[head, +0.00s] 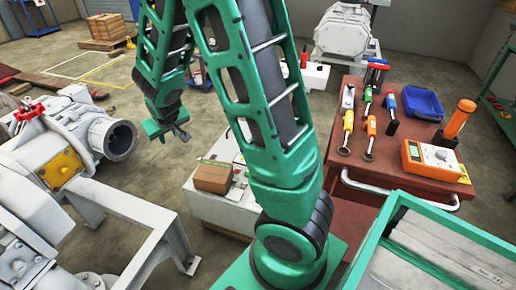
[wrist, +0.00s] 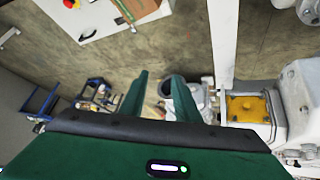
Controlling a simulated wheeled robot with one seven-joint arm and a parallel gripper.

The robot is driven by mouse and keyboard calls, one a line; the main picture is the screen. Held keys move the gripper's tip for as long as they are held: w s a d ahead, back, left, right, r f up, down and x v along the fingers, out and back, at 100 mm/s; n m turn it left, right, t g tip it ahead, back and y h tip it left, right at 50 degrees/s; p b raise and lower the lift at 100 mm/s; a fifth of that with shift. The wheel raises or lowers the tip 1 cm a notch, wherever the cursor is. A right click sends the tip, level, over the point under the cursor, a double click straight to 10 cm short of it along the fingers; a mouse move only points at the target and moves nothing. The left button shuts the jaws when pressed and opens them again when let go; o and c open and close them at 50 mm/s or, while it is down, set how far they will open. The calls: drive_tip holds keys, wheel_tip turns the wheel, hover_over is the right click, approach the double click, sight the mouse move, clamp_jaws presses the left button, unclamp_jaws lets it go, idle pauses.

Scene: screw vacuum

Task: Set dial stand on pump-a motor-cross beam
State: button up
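My gripper (head: 172,134) hangs in the air left of the cart and right of the grey pump (head: 75,140). In the wrist view its two green fingers (wrist: 158,100) stand apart, with no held object visible between them. A light grey beam frame (head: 135,215) stands beside the pump. A pale bar, perhaps part of this frame, shows in the wrist view (wrist: 222,45). I cannot tell which member is the motor-cross beam. I cannot pick out a dial stand for certain in either view; my arm hides part of the scene.
A red tool cart (head: 345,165) at right holds screwdrivers, a blue tray (head: 422,103), an orange meter (head: 430,158) and an orange torch (head: 457,120). A white cabinet (head: 215,208) with a cardboard box (head: 212,177) stands behind my arm.

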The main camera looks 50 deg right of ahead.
drive_tip(key=s+d+r+m+g, duration=0.2)
drive_tip(key=s+d+r, duration=0.2)
drive_tip(key=s, duration=0.6)
drive_tip(key=s+d+r+m+g, duration=0.1)
drive_tip(key=s+d+r+g, duration=0.2)
drive_tip(key=s, duration=0.6)
drive_tip(key=s+a+r+m+g+y, duration=0.1)
drive_tip(key=s+r+y, duration=0.1)
drive_tip(key=s, duration=1.5)
drive_tip(key=shift+s+r+m+g+y, duration=0.2)
drive_tip(key=shift+r+m+g+y, duration=0.15)
drive_tip(key=shift+r, duration=0.4)
drive_tip(key=shift+w+f, duration=0.25)
drive_tip(key=shift+w, duration=0.35)
